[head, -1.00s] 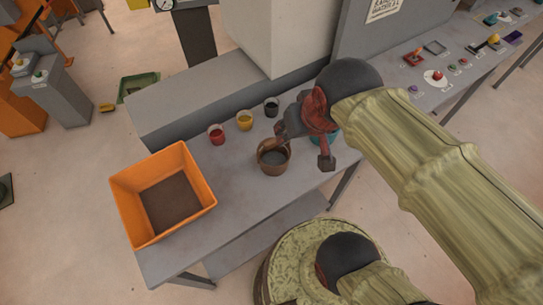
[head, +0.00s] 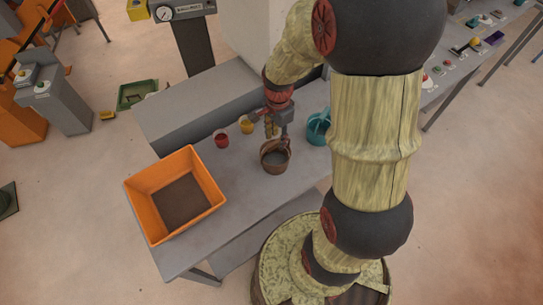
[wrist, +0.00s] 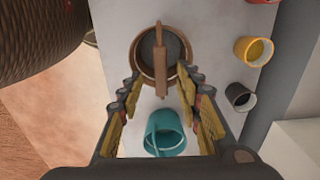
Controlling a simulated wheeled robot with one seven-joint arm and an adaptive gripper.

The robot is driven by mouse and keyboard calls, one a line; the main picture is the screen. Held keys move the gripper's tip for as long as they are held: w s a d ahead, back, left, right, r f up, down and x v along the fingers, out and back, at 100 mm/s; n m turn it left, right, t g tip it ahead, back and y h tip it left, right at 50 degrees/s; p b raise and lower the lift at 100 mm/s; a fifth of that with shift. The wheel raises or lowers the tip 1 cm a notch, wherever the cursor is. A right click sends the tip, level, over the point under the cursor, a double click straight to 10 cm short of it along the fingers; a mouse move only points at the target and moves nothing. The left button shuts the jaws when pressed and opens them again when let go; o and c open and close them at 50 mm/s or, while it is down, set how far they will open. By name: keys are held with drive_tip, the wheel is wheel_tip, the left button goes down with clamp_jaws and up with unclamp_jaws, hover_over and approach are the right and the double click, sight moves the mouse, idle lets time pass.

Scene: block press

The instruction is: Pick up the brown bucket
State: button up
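The brown bucket (head: 275,158) stands upright on the grey table, with grey contents inside. In the wrist view the brown bucket (wrist: 142,58) lies just ahead of my fingers, its brown handle (wrist: 160,62) running across its mouth towards me. My gripper (head: 277,133) is over the bucket's far side in the head view. In the wrist view my gripper (wrist: 160,90) is open, its two fingers apart on either side of the handle's near end. Nothing appears held. I cannot tell whether a finger touches the bucket.
A teal bucket (head: 318,130) stands close by on the right. Red (head: 221,140) and yellow (head: 246,127) cups stand behind, and a dark cup (wrist: 240,97) shows in the wrist view. An orange bin (head: 150,213) fills the table's left end. A grey ledge (head: 185,112) runs behind.

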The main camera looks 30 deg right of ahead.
wheel_tip(320, 180, down, 7)
drive_tip(key=b, duration=0.1)
drive_tip(key=shift+a+f, duration=0.2)
drive_tip(key=shift+a, duration=0.05)
clamp_jaws()
idle(0.6)
drive_tip(key=shift+w, duration=0.1)
idle(0.6)
